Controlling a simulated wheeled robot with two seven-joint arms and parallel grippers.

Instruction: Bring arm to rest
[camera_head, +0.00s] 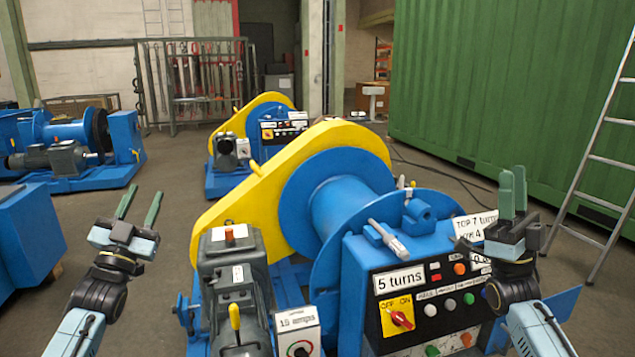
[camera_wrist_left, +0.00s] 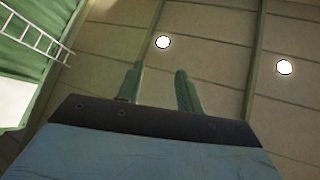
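My left gripper (camera_head: 139,206) is raised at the left of the head view, with its two green fingers apart and nothing between them. In the left wrist view the same gripper (camera_wrist_left: 157,88) points up at the ceiling, fingers apart and empty. My right gripper (camera_head: 513,186) is raised at the right, in front of the winch's control panel (camera_head: 440,300). Its green fingers are close together, and a small gap seems to show between them. I see nothing held in it. Neither gripper appears to touch the winch.
A blue winch drum (camera_head: 340,200) with a yellow chain guard (camera_head: 285,165) stands in the middle. A grey motor (camera_head: 232,275) is at its front left. A ladder (camera_head: 600,160) leans by the green container (camera_head: 510,80) at right. Open floor (camera_head: 165,180) lies beyond my left gripper.

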